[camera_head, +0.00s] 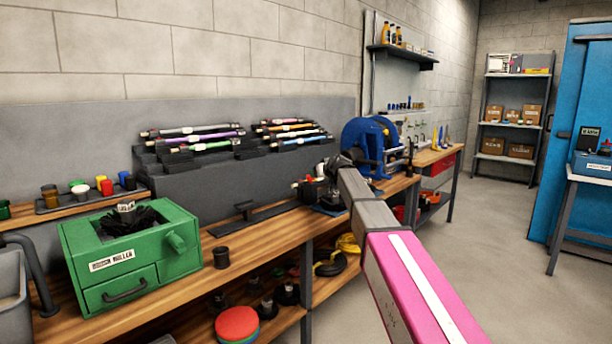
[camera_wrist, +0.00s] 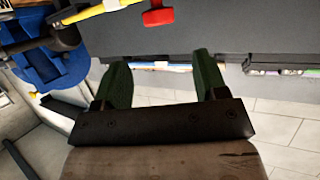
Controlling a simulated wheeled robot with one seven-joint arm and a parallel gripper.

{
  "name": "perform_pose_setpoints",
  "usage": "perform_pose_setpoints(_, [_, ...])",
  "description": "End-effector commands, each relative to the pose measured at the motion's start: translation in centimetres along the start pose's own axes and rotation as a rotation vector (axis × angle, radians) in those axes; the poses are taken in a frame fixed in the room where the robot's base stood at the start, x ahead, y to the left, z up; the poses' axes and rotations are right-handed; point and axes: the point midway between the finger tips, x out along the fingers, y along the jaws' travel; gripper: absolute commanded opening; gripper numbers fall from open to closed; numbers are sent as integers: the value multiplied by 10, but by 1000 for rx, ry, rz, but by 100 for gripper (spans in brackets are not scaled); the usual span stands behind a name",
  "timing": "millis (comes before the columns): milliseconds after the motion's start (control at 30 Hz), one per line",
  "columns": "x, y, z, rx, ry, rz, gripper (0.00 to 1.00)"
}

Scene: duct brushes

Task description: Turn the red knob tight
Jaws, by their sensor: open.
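In the wrist view a red knob-like part (camera_wrist: 158,14) shows at the top edge, cut off by the frame, next to a pale rod (camera_wrist: 98,10). In the head view a small red part (camera_head: 308,178) shows beside the dark end of my arm. I cannot tell for sure that it is the same knob. My arm hides much of that area.
Grey racks (camera_head: 170,158) of coloured brushes stand along the back. A blue part (camera_wrist: 48,70) is at the wrist view's left.

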Motion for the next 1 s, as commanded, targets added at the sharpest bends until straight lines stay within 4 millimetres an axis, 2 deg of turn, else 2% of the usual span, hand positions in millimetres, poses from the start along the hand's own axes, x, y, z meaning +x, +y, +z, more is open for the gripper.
perform_pose_setpoints(267, [15,0,-1,0,1,0,66])
perform_pose_setpoints(733, [92,1,-1,0,0,0,66])
perform_pose_setpoints(867, [105,0,-1,0,0,0,66])
perform_pose_setpoints(1000, [109,0,-1,0,1,0,66])
